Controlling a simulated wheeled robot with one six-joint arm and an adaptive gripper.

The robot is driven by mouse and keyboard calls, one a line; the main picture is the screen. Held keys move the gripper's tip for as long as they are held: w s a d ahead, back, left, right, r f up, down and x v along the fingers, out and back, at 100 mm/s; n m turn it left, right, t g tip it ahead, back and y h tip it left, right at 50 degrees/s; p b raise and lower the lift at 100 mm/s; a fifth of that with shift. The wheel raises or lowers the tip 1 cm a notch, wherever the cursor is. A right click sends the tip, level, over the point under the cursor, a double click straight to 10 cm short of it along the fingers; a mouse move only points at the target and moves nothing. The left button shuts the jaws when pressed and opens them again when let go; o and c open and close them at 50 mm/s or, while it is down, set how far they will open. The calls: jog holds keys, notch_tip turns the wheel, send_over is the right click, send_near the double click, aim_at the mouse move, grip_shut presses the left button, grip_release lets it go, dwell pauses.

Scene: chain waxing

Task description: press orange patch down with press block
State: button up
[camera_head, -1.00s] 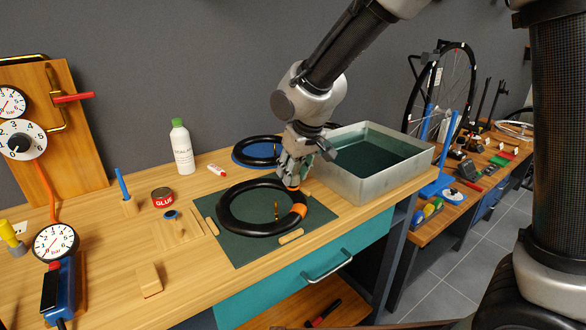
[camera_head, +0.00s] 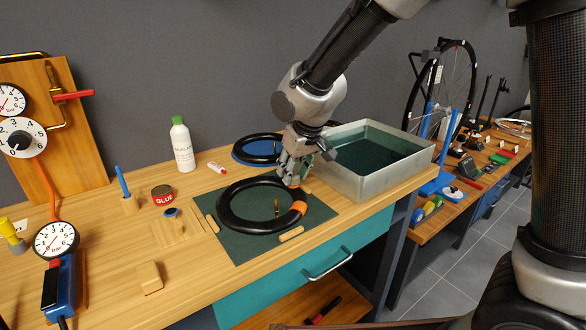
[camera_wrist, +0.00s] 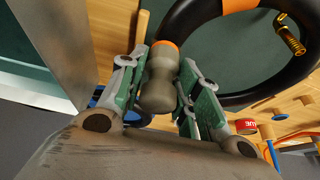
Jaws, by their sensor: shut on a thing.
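A black inner tube (camera_head: 232,222) lies as a ring on the dark green mat (camera_head: 325,211). The orange patch (camera_head: 299,207) is wrapped on its right side; it also shows at the top edge of the wrist view (camera_wrist: 239,4). My gripper (camera_head: 292,178) is just behind the patch, over the tube's far right part. It is shut on a grey-brown, knob-shaped press block (camera_wrist: 158,82) with an orange end. The block points towards the tube, at a spot beside the patch. I cannot tell whether it touches the tube.
A metal water tank (camera_head: 345,183) stands close to the right of my gripper. A second black tube on a blue disc (camera_head: 240,155) lies behind. Wooden strips (camera_head: 291,234) edge the mat. A glue tin (camera_head: 162,195) and a white bottle (camera_head: 182,148) stand to the left.

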jog(key=shift+s+d+f, duration=0.15)
jog(key=shift+f, duration=0.45)
dwell(1.7)
dwell(0.5)
jog(key=shift+r, duration=4.15)
jog(key=shift+a, duration=0.2)
